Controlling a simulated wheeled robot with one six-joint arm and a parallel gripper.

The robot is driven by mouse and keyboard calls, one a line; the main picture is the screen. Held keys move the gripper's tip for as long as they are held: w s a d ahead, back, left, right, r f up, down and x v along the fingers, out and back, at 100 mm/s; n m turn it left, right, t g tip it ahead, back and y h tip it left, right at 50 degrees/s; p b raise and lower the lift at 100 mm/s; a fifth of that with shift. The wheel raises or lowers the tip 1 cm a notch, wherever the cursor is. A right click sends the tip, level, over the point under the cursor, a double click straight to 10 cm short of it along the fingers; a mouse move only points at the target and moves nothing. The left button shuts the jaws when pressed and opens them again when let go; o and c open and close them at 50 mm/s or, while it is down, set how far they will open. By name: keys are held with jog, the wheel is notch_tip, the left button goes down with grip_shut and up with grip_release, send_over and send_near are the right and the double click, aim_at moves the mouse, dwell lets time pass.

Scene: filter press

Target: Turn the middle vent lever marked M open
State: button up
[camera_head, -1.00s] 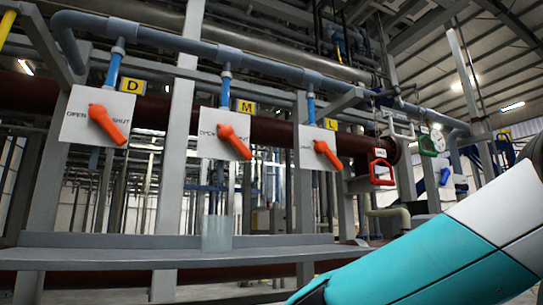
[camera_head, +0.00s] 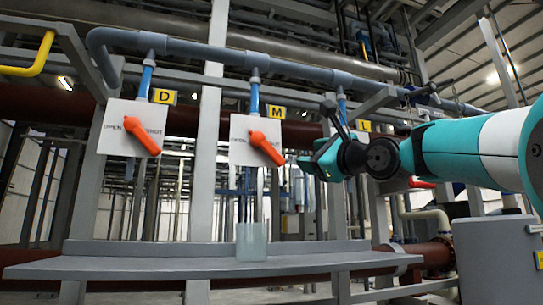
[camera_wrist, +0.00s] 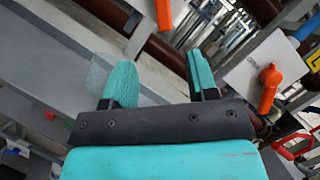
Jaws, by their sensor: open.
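The M lever (camera_head: 266,148) is an orange handle on a white plate (camera_head: 240,154), under a blue pipe with a yellow M tag (camera_head: 276,112). It slants down to the right, away from the OPEN word at the plate's left. My gripper (camera_head: 312,165) is to the right of the M lever, apart from it, and hides much of the L plate. In the wrist view my gripper (camera_wrist: 163,78) has its two teal fingers spread, with nothing between them. An orange lever (camera_wrist: 165,14) shows beyond the fingers at the top edge, probably M.
The D lever (camera_head: 142,135) slants the same way at the left. The L tag (camera_head: 363,126) shows above my arm. A translucent beaker (camera_head: 252,242) stands on the grey shelf (camera_head: 180,268) below the M plate. A yellow pipe (camera_head: 30,68) is at upper left.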

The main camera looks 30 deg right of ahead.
aim_at(274, 152)
jog(key=p+x, duration=0.3)
jog(key=x, duration=0.2)
jog(key=p+x, duration=0.3)
jog(key=x, duration=0.3)
jog(key=p+x, duration=0.2)
jog(key=x, duration=0.3)
jog(key=shift+w+d+r+p, duration=0.15)
jog(key=shift+d+r+p, duration=0.05)
jog(key=shift+r+p, duration=0.25)
jog(key=shift+w, duration=0.45)
grip_shut()
